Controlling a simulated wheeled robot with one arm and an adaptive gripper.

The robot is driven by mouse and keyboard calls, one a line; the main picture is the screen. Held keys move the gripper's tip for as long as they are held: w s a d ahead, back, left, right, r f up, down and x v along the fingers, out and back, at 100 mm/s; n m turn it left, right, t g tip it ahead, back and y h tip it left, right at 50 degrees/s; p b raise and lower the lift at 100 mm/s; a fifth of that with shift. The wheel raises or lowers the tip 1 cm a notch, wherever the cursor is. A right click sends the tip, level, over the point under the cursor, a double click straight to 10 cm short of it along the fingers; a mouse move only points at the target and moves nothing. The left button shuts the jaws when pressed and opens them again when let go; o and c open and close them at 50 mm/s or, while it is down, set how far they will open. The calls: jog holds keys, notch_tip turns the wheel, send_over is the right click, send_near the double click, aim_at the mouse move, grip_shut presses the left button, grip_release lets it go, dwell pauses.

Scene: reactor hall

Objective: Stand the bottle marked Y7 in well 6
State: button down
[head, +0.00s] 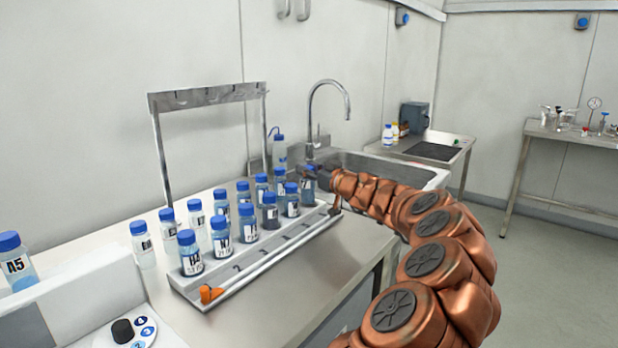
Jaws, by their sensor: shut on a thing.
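My gripper (314,178) is shut on a blue-capped bottle (308,192) near the far end of the long metal tray. The bottle looks upright; its marking cannot be read here, and the gripper partly covers it. The metal tray (212,286) runs along the counter's front edge, with a row of small numbers on its strip; a 2 can be made out near the close end. I cannot tell which number is well 6, nor whether the held bottle touches the tray.
Several blue-capped bottles (191,257) stand along and behind the tray, close to my gripper. A bottle marked A5 (15,262) stands at far left. A metal frame (163,150), a tap (328,85) and a sink (385,168) are behind. The counter front (300,285) is clear.

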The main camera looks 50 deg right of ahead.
jog(key=shift+s+f, duration=0.1)
jog(key=shift+f, duration=1.1)
jog(key=shift+f, duration=0.2)
jog(key=c, duration=0.8)
grip_release()
jog(key=shift+r, duration=0.1)
jog(key=shift+r, duration=0.15)
jog(key=shift+s, duration=0.4)
jog(key=s, duration=0.3)
jog(key=s+a+b, duration=0.1)
jog(key=s, duration=0.7)
jog(key=shift+s+a, duration=0.1)
jog(key=shift+a, duration=0.05)
